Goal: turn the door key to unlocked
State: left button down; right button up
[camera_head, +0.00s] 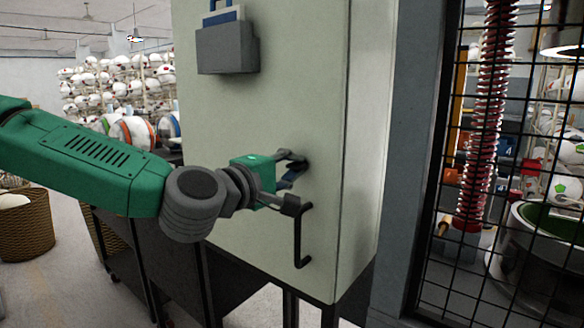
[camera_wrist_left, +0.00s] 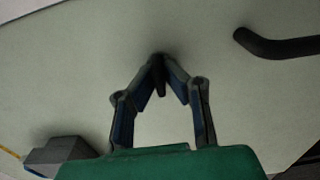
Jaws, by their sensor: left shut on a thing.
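A pale green-grey cabinet (camera_head: 225,120) stands in the middle of the head view, and its door fills most of the wrist view (camera_wrist_left: 60,80). My left gripper (camera_head: 298,168) reaches the door from the left. In the left wrist view its two fingers (camera_wrist_left: 160,64) come together at the tips on a small dark piece, which I take to be the door key (camera_wrist_left: 159,80). The key is mostly hidden by the fingers, and its turn angle cannot be told. A black bent door handle (camera_head: 302,240) is just below the gripper; it also shows in the wrist view (camera_wrist_left: 280,45). My right gripper is out of view.
A grey holder (camera_head: 226,48) with a blue and white item is fixed high on the door. A dark mesh partition (camera_head: 505,180) stands to the right of the cabinet. Wicker baskets (camera_head: 25,228) and shelves of white round objects (camera_head: 115,80) are at the left.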

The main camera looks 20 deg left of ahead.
pick_arm(q)
jog(key=shift+w+a, duration=0.1)
jog(key=shift+a, duration=0.1)
jog(key=c, duration=2)
grip_release()
jog(key=o, duration=0.3)
jog(key=shift+w+f, duration=0.1)
jog(key=shift+w, duration=0.05)
jog(key=shift+w+d+f, duration=0.1)
jog(key=shift+w, duration=0.05)
jog(key=shift+s, duration=0.2)
